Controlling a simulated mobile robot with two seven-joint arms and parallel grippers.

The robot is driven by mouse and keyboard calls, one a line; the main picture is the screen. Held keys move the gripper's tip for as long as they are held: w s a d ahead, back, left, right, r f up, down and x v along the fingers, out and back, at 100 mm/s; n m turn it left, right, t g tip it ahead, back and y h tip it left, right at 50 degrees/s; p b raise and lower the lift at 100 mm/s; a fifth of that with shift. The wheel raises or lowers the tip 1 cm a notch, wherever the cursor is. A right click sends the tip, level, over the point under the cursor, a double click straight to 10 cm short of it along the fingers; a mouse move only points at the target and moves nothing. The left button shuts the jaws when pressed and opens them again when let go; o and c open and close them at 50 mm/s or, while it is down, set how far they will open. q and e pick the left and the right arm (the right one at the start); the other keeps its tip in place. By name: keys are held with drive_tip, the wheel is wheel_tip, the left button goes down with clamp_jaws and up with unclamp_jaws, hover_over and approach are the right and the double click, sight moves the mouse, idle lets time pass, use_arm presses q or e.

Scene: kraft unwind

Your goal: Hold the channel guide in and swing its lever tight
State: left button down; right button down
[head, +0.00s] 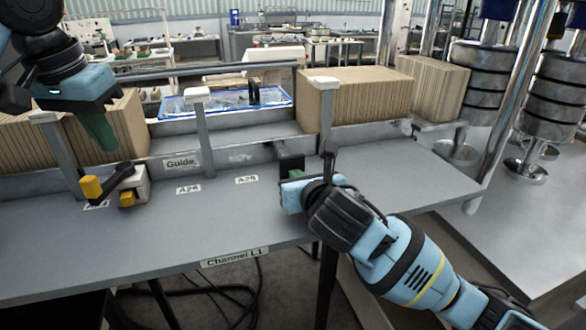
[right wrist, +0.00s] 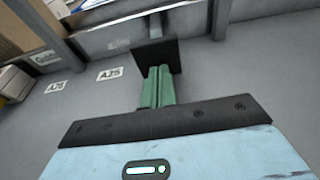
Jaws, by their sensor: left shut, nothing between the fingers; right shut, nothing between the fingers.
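The lever, a black arm (head: 117,180) with a yellow knob (head: 90,188), sits on a pale block on the bench at left. The channel guide seems to be the dark square plate (head: 291,163) on a grey rod; the plate also shows in the right wrist view (right wrist: 157,56). My left gripper (head: 104,143) is shut and empty, above and behind the lever, apart from it. My right gripper (head: 293,174) is shut and empty. Its green fingertips (right wrist: 159,72) are at the plate's near face and look pressed against it; contact is not certain.
The grey bench (head: 240,215) is mostly clear in front. Upright posts with white caps (head: 198,95) stand along its back rail. Ribbed cardboard stacks (head: 355,100) and a blue-edged tray (head: 220,101) lie behind. Labels include "Guide" (head: 181,163) and "Channel L1" (head: 234,257).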

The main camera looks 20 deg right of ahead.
drive_tip(key=shift+r+x, duration=0.2)
drive_tip(key=shift+x, duration=0.6)
drive_tip(key=shift+r+x, duration=0.2)
drive_tip(key=shift+x, duration=0.6)
idle(0.6)
use_arm(q)
drive_tip(key=shift+f, duration=0.1)
use_arm(e)
drive_tip(key=shift+w, duration=0.1)
use_arm(q)
drive_tip(key=shift+s+x, duration=0.25)
drive_tip(key=shift+x, duration=0.9)
drive_tip(key=shift+a+f, duration=0.15)
drive_tip(key=shift+f, duration=0.1)
drive_tip(key=shift+s+x, duration=0.25)
drive_tip(key=shift+x, duration=0.85)
drive_tip(key=shift+a+f, duration=0.1)
drive_tip(key=shift+f, duration=0.1)
drive_tip(key=shift+s+x, duration=0.25)
drive_tip(key=shift+x, duration=0.9)
drive_tip(key=shift+a, duration=0.3)
drive_tip(key=shift+a, duration=0.7)
